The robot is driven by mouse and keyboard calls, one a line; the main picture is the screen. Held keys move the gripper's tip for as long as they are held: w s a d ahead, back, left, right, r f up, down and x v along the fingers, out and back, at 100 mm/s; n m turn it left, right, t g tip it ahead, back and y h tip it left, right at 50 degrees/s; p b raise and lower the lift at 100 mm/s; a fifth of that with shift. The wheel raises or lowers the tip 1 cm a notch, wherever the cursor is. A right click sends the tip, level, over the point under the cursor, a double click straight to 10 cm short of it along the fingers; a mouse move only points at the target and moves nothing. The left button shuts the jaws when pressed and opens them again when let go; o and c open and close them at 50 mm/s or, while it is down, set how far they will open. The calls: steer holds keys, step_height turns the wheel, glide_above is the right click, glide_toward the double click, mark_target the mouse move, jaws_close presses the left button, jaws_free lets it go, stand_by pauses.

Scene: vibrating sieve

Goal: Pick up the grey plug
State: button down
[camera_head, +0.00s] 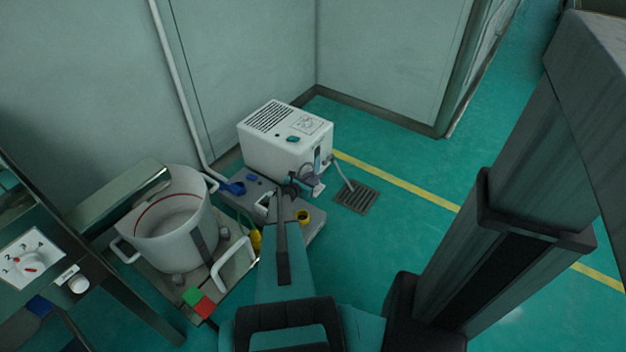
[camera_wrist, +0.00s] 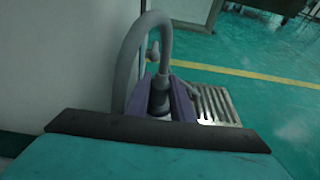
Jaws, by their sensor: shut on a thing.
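The grey plug (camera_wrist: 160,95) is a dark grey cylinder in the middle of the wrist view, with a thick grey hose (camera_wrist: 128,62) arching up from it and down to the left. My gripper (camera_wrist: 167,86) is shut on the plug, one purple finger on each side of it. In the head view my gripper (camera_head: 311,182) is at the front lower corner of the white box. The plug is too small and covered there to make out clearly. Its lower end is hidden, so I cannot tell whether it sits in anything.
The white box (camera_head: 262,152) stands by the wall on a grey base (camera_head: 238,197) with blue and yellow ports. A floor grate (camera_head: 356,197) lies to its right. A large white pot (camera_head: 160,240) stands left, beside a control panel (camera_head: 32,262). The green floor at right is clear.

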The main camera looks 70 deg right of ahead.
mark_target(314, 175)
step_height(314, 175, up, 18)
steer(key=p, duration=0.3)
steer(key=shift+f, duration=0.25)
steer(key=shift+s, duration=0.1)
stand_by(0.6)
